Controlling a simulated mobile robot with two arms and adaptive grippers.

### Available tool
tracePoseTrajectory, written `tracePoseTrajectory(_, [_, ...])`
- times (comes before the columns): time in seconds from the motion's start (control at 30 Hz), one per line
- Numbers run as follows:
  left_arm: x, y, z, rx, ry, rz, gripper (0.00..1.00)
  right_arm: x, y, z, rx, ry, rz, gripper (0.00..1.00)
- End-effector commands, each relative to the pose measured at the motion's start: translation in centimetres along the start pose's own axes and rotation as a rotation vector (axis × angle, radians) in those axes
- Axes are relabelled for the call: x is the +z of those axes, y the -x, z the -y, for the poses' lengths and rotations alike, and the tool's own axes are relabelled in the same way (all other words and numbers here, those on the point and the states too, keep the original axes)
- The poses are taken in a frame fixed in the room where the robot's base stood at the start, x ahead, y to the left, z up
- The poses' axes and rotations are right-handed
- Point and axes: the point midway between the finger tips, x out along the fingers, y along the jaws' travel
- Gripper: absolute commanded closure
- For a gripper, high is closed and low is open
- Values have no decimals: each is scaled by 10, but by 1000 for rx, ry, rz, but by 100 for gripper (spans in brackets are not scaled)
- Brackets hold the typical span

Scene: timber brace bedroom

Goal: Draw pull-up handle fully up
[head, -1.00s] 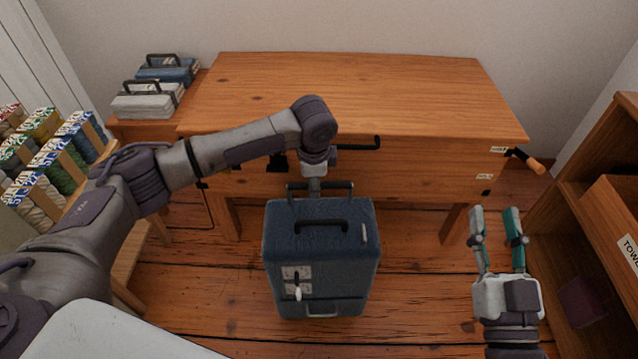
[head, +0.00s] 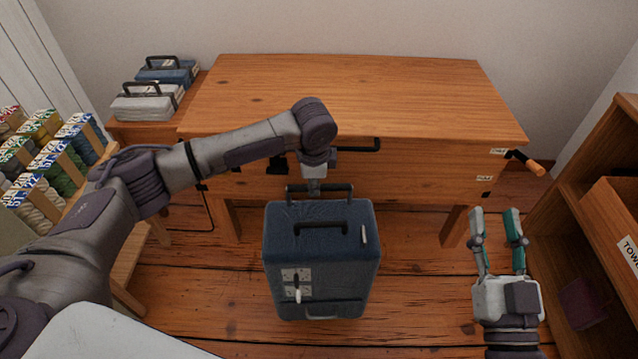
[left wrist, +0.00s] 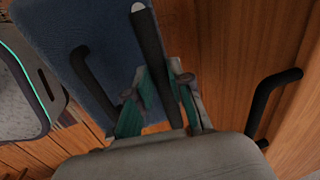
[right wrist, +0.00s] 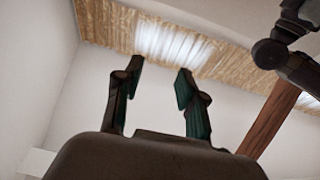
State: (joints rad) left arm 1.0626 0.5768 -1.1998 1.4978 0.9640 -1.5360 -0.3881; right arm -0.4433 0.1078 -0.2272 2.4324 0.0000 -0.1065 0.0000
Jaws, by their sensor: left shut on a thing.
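A dark blue suitcase (head: 320,262) stands upright on the floor in front of the wooden workbench. Its black pull-up handle (head: 337,186) shows low above the back edge of its top. A black carry handle (head: 320,225) lies on the top nearer to me. My left gripper (head: 315,188) reaches down behind the suitcase and is shut on the pull-up handle's bar, which also shows between its fingers in the left wrist view (left wrist: 152,45). The fingertips are mostly hidden in the head view. My right gripper (head: 497,215) is open and empty, to the right of the suitcase.
The workbench (head: 350,95) stands close behind the suitcase, with a black bar handle (head: 362,146) near my left gripper and an orange-handled crank (head: 525,161) at its right. A shelf unit (head: 590,200) stands at right, a yarn rack (head: 50,160) at left. Floor between suitcase and right gripper is clear.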

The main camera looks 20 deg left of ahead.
Motion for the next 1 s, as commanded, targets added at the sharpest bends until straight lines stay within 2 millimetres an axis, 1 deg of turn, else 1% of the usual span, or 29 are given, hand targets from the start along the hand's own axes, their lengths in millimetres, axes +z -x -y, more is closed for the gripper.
tracePoseTrajectory(1.0, [0,8,2,-2,0,-1,100,29,5,-4,10,6,181,60])
